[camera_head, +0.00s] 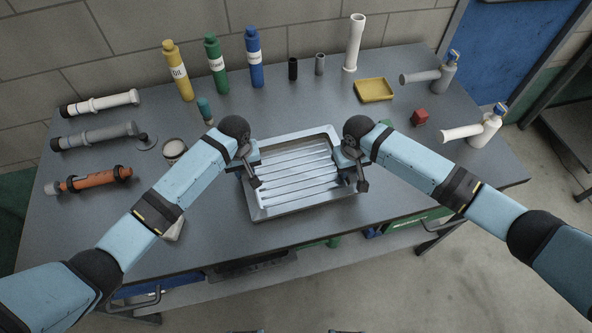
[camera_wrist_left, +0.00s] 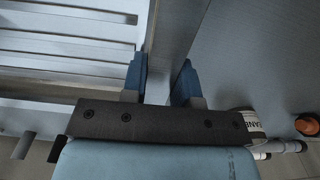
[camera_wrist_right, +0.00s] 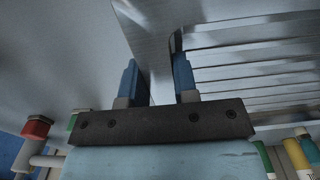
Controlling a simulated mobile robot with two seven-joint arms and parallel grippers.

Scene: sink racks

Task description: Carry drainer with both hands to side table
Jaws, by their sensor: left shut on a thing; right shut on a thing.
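The drainer (camera_head: 305,210) is a shallow grey metal tray with parallel slats, over the front middle of the grey table. It looks about level; I cannot tell whether it touches the tabletop. My left gripper (camera_head: 250,169) is shut on its left wall, and my right gripper (camera_head: 353,169) is shut on its right wall. In the left wrist view the drainer's wall (camera_wrist_left: 173,40) runs between the fingers (camera_wrist_left: 160,80). In the right wrist view the wall (camera_wrist_right: 150,50) also runs between the fingers (camera_wrist_right: 157,80). No separate side table is clearly visible.
Yellow (camera_head: 178,72), green (camera_head: 216,65) and blue (camera_head: 254,58) bottles stand at the back. Pipe assemblies (camera_head: 97,134) lie at the left. A yellow tray (camera_head: 374,90), red block (camera_head: 420,117) and spray-like bottles (camera_head: 487,128) sit at the right. Open floor (camera_head: 500,240) lies front right.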

